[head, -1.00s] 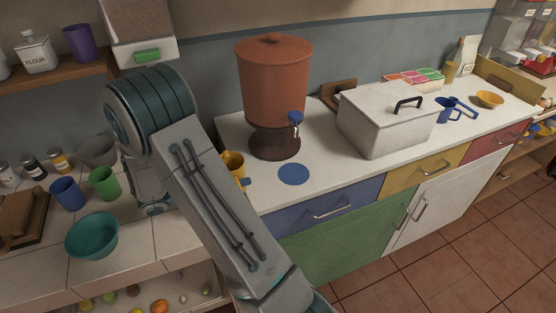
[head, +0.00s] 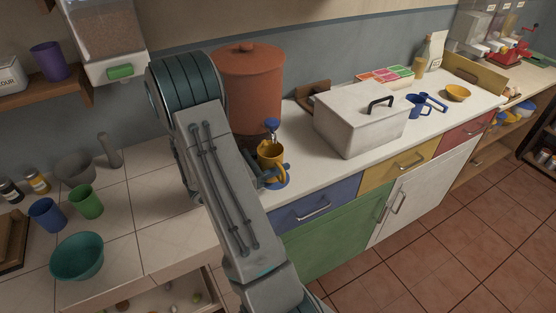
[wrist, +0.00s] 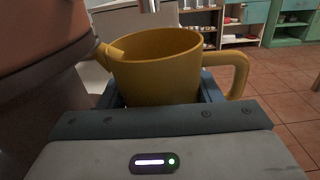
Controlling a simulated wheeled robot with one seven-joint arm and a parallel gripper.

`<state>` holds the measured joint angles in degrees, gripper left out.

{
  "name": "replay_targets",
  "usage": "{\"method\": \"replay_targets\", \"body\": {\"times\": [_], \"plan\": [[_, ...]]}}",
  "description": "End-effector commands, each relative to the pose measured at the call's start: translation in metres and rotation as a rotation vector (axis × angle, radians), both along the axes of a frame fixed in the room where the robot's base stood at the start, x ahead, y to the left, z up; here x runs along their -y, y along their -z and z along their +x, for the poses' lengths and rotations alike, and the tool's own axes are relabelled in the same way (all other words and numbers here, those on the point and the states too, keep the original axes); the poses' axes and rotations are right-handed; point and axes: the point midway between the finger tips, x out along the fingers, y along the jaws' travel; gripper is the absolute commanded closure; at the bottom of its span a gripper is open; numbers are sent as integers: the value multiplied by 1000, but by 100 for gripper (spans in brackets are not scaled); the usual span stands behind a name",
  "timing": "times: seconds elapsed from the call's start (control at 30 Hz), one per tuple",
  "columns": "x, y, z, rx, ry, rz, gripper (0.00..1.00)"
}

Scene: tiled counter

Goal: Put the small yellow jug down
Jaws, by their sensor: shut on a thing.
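The small yellow jug (head: 270,155) is upright in front of the clay-red dispenser (head: 250,85), close below its blue tap (head: 272,126). My gripper (head: 266,179) is shut on the jug's body from the near side. In the wrist view the jug (wrist: 155,80) fills the space between the blue-grey jaws, with its spout to the left and its handle to the right. A blue round spot (head: 284,182) on the white counter shows partly below the jug. I cannot tell whether the jug's base touches it. My arm hides part of the dispenser.
A white box with a black handle (head: 362,119) stands to the right on the counter. Blue mugs (head: 418,106) and a yellow bowl (head: 458,93) are farther right. Green (head: 86,202) and blue (head: 47,215) cups and a teal bowl (head: 77,257) stand on the left tiled counter.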

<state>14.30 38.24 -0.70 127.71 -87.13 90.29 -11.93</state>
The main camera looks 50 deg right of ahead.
Motion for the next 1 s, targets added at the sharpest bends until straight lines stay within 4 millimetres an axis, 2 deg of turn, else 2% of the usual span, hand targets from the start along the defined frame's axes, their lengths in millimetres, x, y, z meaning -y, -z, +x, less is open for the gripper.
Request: {"method": "replay_targets", "body": {"times": [0.07, 0.2, 0.67, 0.7, 1.0], "plan": [[16, -2, -7, -2, 6, 1, 69], [13, 12, -4, -3, 0, 1, 69], [12, 20, -4, 0, 0, -1, 69], [12, 18, -4, 1, 0, 0, 33], [12, 17, -4, 1, 0, 0, 33]]}}
